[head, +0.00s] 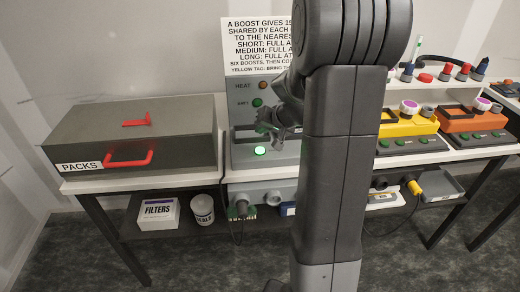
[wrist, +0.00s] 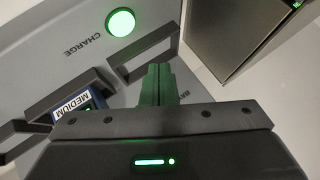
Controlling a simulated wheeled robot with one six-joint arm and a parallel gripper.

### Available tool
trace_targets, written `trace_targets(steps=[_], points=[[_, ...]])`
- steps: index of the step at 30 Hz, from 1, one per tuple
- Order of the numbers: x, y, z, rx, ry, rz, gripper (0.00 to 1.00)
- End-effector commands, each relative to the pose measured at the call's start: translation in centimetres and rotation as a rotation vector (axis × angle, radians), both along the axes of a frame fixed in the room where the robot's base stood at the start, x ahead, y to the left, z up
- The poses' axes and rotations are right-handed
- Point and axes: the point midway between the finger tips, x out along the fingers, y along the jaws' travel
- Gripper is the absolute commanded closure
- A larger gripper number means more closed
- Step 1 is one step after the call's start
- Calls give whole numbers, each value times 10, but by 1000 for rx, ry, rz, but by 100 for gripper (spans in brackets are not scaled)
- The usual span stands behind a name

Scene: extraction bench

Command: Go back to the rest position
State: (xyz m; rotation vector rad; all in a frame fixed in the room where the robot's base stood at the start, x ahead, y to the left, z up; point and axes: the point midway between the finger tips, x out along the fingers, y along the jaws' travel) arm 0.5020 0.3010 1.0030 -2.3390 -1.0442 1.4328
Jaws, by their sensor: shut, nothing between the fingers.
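My gripper (head: 280,130) is in front of the grey charger (head: 240,152) in the head view, partly hidden behind my own arm. In the wrist view my gripper (wrist: 158,82) is shut, its green fingers together with nothing between them. A round green-lit button (wrist: 120,22) beside the word CHARGE is ahead of the fingers, and it also glows in the head view (head: 260,150). A blue piece labelled MEDIUM (wrist: 75,105) sits in a dark frame to the left of the fingers. I cannot tell whether the fingers touch the charger.
A grey PACKS box (head: 135,120) with red handles stands left on the bench. Yellow (head: 405,130) and orange (head: 470,122) units stand right. A sign (head: 262,45) rises behind the charger. A FILTERS box (head: 158,214) and white tub (head: 202,208) sit on the lower shelf.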

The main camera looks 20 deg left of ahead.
Motion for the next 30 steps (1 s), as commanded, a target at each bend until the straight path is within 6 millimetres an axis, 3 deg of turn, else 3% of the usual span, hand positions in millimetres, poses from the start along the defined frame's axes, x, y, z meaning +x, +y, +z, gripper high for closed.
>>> trace_targets(steps=[8, 14, 16, 25, 30], points=[[0, 0, -4, 0, 0, 0, 100], [0, 0, -21, 1, 1, -1, 100], [0, 0, -12, 0, 1, 0, 100], [0, 0, -11, -2, 2, -1, 100], [0, 0, 19, 0, -3, 0, 100]])
